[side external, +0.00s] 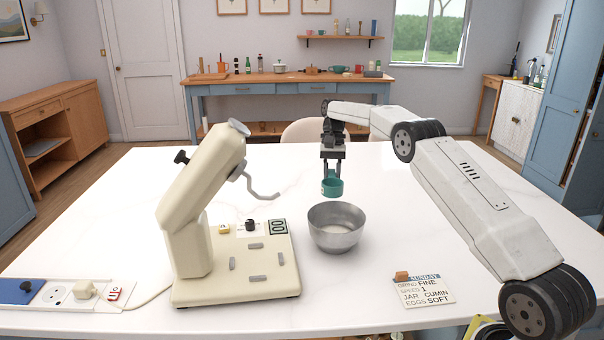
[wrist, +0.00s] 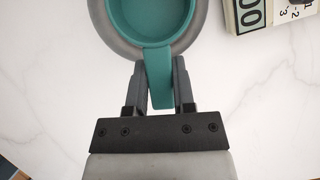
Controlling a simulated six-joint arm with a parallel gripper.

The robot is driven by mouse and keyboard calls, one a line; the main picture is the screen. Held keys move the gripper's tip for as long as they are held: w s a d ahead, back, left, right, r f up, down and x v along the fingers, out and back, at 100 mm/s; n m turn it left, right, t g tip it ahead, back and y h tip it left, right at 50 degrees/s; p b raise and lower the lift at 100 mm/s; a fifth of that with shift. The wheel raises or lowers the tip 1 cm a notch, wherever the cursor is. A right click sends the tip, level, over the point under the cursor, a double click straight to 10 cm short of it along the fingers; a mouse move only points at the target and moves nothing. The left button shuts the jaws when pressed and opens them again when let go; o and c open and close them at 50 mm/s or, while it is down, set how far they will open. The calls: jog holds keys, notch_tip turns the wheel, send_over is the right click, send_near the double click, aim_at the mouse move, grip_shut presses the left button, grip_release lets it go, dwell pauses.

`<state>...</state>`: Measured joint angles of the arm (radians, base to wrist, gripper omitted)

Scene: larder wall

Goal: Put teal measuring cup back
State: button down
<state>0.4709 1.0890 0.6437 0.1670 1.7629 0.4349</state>
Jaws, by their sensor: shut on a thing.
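The teal measuring cup (side external: 331,187) hangs above the white table, just behind the metal bowl in the side view. My gripper (side external: 332,170) is shut on the cup's handle. In the wrist view my gripper (wrist: 159,90) has one finger on each side of the teal handle, and the cup (wrist: 150,22) appears empty inside.
A cream stand mixer (side external: 205,205) with a hook and control base stands left of the bowl. A recipe card (side external: 424,289) lies at front right. A power strip (side external: 70,293) is at front left. The table is clear behind the bowl.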

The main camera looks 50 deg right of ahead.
jog(key=s+a+f+m+t, duration=0.1)
jog(key=s+a, duration=0.3)
jog(key=s, duration=0.6)
jog(key=s+a+f+m+t, duration=0.1)
jog(key=s+a+m, duration=0.3)
jog(key=s, duration=0.6)
jog(key=s+a+f+m+y, duration=0.1)
jog(key=s+a, duration=0.3)
jog(key=s, duration=0.6)
jog(key=shift+s+a+m+t, duration=0.3)
jog(key=shift+m+t, duration=0.1)
jog(key=shift+m, duration=0.4)
jog(key=shift+w, duration=0.15)
jog(key=w+d+f, duration=0.1)
jog(key=w+f, duration=0.1)
jog(key=w, duration=0.2)
jog(key=w+d+f, duration=0.1)
jog(key=w+f, duration=0.2)
jog(key=w+d+f, duration=0.2)
jog(key=w+f, duration=0.1)
jog(key=w, duration=0.1)
jog(key=shift+w, duration=0.3)
jog(key=shift+w+d+f, duration=0.15)
jog(key=shift+w+f, duration=0.35)
jog(key=shift+f, duration=0.15)
